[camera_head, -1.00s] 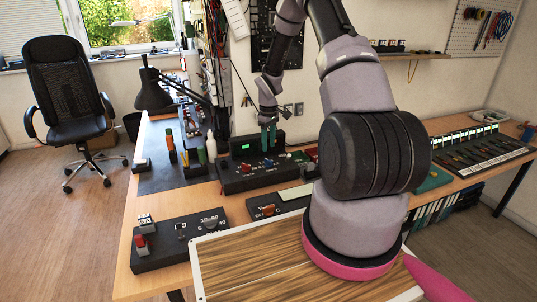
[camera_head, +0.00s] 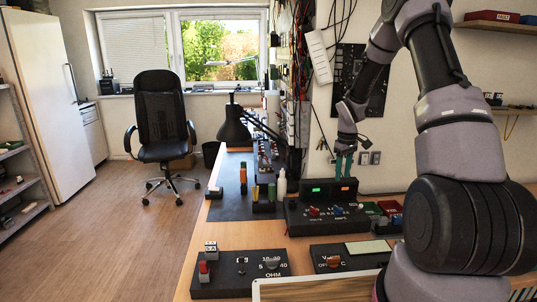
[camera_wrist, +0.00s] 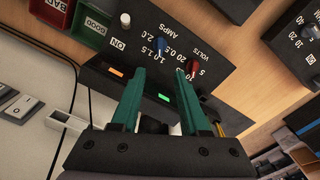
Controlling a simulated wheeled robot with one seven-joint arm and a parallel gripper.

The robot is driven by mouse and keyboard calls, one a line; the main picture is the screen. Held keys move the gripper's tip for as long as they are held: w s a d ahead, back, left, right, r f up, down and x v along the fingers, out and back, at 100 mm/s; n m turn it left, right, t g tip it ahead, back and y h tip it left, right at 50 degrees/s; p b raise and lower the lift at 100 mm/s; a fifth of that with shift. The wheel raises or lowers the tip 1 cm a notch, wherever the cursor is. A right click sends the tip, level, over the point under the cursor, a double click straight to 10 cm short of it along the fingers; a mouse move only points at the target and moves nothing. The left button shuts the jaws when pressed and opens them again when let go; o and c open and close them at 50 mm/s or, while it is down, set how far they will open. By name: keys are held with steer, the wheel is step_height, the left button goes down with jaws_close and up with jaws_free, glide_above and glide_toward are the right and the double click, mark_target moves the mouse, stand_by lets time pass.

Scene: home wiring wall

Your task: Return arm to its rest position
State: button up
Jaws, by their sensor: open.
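My gripper (camera_head: 344,166) is open and empty, with green fingers pointing down over the back of the black power supply box (camera_head: 325,218) on the bench. In the wrist view the two green fingers (camera_wrist: 158,100) stand apart, with the box's panel (camera_wrist: 190,60) beyond and between them. The panel carries a red knob, a blue knob, a white button, and lit orange and green displays. I cannot tell whether the fingers touch the box. My arm arches down from the upper right.
An OHM box (camera_head: 238,272) and a smaller knob box (camera_head: 345,258) sit at the bench front. A black lamp (camera_head: 234,125) and cables (camera_head: 300,60) stand behind. An office chair (camera_head: 160,120) is left of the bench. Open floor (camera_head: 110,235) lies left.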

steer(key=s+a+r+m+t, duration=0.2)
steer(key=s+r, duration=0.3)
steer(key=r, duration=0.7)
steer(key=s+a+r+m+t, duration=0.1)
steer(key=s+a+r+m, duration=0.1)
steer(key=s+r, duration=0.65)
steer(key=s+a+r+m+t+y, duration=0.1)
steer(key=s+a+r+m+t, duration=0.1)
steer(key=s+r, duration=0.4)
steer(key=s+a+r+m+t+y, duration=0.1)
steer(key=s+a+r+m, duration=0.2)
steer(key=s+r, duration=0.3)
steer(key=s, duration=0.5)
steer(key=shift+s+r+m+t, duration=0.15)
steer(key=shift+r+m+t, duration=0.15)
steer(key=shift+r+t, duration=0.1)
